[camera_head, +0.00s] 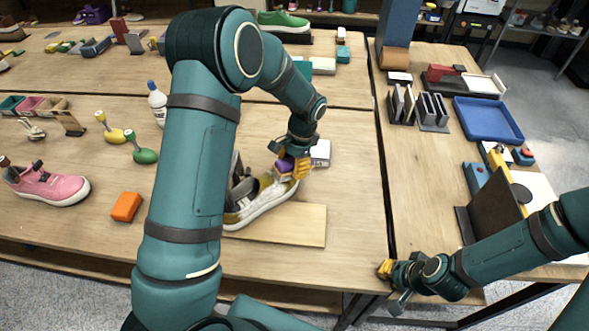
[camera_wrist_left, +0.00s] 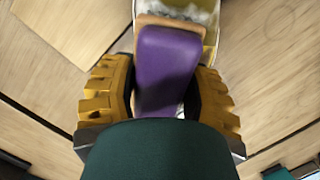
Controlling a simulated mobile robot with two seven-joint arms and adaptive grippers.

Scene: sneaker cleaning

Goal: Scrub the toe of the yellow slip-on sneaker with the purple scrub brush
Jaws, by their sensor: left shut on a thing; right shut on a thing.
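The purple scrub brush (camera_head: 284,167) is held in my left gripper (camera_head: 291,165), over the toe end of the yellow slip-on sneaker (camera_head: 262,199). In the left wrist view the purple brush (camera_wrist_left: 166,68) lies between the yellow fingers of my left gripper (camera_wrist_left: 165,100). Part of the sneaker (camera_wrist_left: 211,33) shows beyond the brush, with whitish-grey material by the brush's far end. I cannot tell whether bristles touch the toe. My left arm hides part of the sneaker's heel side. My right gripper (camera_head: 385,268) is low by the table's front edge, its fingers closed; what they hold is not discernible.
A white box (camera_head: 320,152) stands behind the left gripper. A pink sneaker (camera_head: 48,185), an orange block (camera_head: 126,206) and green-headed brush (camera_head: 144,155) lie left. A blue tray (camera_head: 488,118) is on the right table.

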